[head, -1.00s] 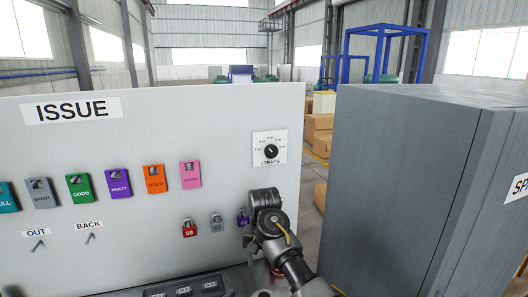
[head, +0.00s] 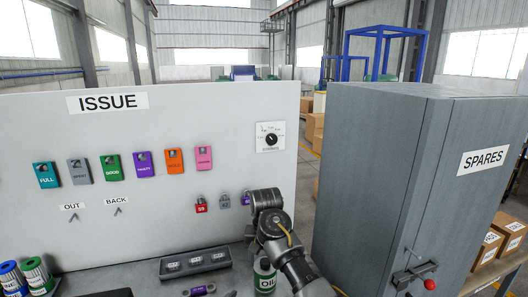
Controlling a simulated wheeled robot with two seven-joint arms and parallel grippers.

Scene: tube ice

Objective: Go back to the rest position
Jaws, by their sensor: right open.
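My right gripper (head: 264,200) is in front of the lower right part of the white ISSUE board (head: 220,115). Its arm comes up from the bottom of the head view. The gripper is open, with nothing seen in it, though its fingertips are hard to make out. It covers part of a purple padlock (head: 246,197). A green and white OIL can (head: 264,277) shows beside the forearm, partly hidden by it. My left gripper is not in view.
A grey SPARES cabinet (head: 372,180) with a red-knobbed latch (head: 415,277) stands close right of my arm. Coloured tags (head: 112,168) and padlocks (head: 201,204) hang on the board. A dark block (head: 195,263) and striped cans (head: 37,272) stand on the bench.

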